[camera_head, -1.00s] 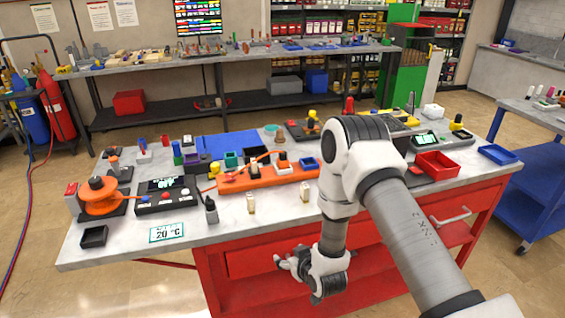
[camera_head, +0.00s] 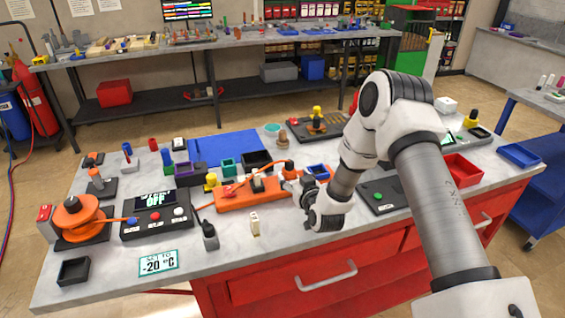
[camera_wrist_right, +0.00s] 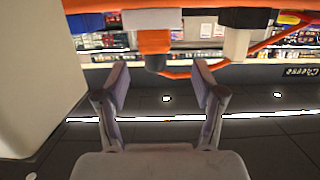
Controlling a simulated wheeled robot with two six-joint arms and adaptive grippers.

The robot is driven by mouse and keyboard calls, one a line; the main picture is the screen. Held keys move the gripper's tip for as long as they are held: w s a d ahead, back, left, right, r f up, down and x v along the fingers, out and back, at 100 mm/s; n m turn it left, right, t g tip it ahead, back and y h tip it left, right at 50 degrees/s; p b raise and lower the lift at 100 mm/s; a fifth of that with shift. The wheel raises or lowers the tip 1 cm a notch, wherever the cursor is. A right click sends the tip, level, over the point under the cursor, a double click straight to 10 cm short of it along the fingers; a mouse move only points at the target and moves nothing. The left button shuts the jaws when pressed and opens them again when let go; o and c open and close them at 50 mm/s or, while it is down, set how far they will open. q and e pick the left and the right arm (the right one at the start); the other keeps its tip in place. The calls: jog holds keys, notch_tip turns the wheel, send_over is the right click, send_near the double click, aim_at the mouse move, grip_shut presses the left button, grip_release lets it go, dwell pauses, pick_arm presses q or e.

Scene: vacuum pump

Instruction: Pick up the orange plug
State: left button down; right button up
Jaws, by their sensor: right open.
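The orange plug (camera_head: 289,169) appears to be the orange piece at the right end of the orange strip (camera_head: 236,199), where an orange cable arches over. My right gripper (camera_head: 297,187) is beside that end of the strip, and its fingers partly hide the area. In the right wrist view, the open fingers (camera_wrist_right: 158,75) point toward an orange stub with a dark end (camera_wrist_right: 155,42). It hangs in the gap between them, slightly beyond the tips, with nothing gripped. I cannot tell whether this stub is the plug. My left gripper is not in view.
A control box (camera_head: 157,212) reading OFF and an orange cable reel (camera_head: 78,217) stand left. A small white piece (camera_head: 254,223) stands in front of the strip. A dark plate (camera_head: 383,195) and a red tray (camera_head: 462,170) lie right.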

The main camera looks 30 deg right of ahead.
aim_at(292, 169)
jog(key=shift+w+d, duration=0.15)
jog(key=shift+w, duration=0.4)
jog(key=shift+w+r+p, duration=0.1)
jog(key=shift+r+p, duration=0.1)
jog(key=shift+p, duration=0.15)
jog(key=shift+w+d+r+p, duration=0.15)
jog(key=shift+w+d+p, duration=0.1)
jog(key=shift+w+p, duration=0.2)
jog(key=shift+w+d+r+p, duration=0.1)
jog(key=shift+w+d+p, duration=0.1)
jog(key=shift+w+p, duration=0.15)
jog(key=x, duration=0.3)
jog(key=shift+w+d+f, duration=0.1)
jog(key=shift+w+f, duration=0.05)
jog(key=shift+f, duration=0.3)
jog(key=shift+w+d+f, duration=0.1)
jog(key=shift+w+f, duration=0.05)
jog(key=shift+w, duration=0.05)
jog(key=shift+s, duration=0.2)
jog(key=shift+c, duration=0.6)
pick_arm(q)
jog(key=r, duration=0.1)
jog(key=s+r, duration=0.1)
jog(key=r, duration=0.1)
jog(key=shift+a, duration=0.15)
pick_arm(e)
jog(key=c, duration=1.2)
